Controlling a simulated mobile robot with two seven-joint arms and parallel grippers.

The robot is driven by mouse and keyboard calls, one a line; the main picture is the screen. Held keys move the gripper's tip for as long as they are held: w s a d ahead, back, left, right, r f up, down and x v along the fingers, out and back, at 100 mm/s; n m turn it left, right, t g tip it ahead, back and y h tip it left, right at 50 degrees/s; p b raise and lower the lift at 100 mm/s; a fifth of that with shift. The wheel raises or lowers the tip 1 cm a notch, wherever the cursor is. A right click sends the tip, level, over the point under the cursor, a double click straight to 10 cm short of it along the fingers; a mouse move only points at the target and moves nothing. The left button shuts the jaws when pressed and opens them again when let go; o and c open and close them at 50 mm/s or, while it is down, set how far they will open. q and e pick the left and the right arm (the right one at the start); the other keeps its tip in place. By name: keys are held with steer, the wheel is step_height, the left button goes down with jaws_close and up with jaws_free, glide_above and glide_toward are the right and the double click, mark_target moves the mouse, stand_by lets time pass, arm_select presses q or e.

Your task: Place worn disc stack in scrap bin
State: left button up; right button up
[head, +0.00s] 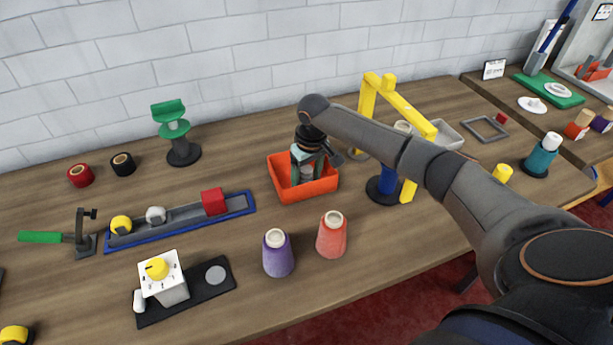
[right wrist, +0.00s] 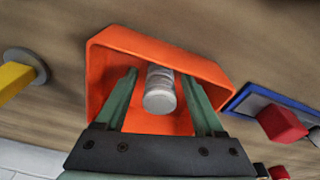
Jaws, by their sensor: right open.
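The scrap bin is an orange open box (head: 316,189) on the table in the middle of the head view. It fills the middle of the right wrist view (right wrist: 205,66). The worn disc stack is a pale grey cylinder (right wrist: 159,91), seen inside the bin's outline between my fingers; in the head view it is mostly hidden. My right gripper (head: 306,176) points down at the bin, with its green fingers (right wrist: 162,95) spread and a gap on both sides of the stack. I cannot tell whether the stack touches the bin floor. My left gripper is not in view.
A yellow frame (head: 385,92) with a blue post (head: 385,188) stands right of the bin. Purple (head: 277,256) and coral (head: 331,237) cones stand in front. A blue-rimmed tray (head: 180,222) with a red cube (head: 213,201) lies to the left. A green-topped stand (head: 172,127) is behind left.

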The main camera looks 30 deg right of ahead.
mark_target(310, 172)
steer(key=r, duration=0.4)
steer(key=s+r, duration=0.1)
steer(key=r, duration=0.7)
steer(key=shift+s+r, duration=0.15)
steer(key=shift+s, duration=0.05)
steer(key=shift+c, duration=0.3)
stand_by(1.6)
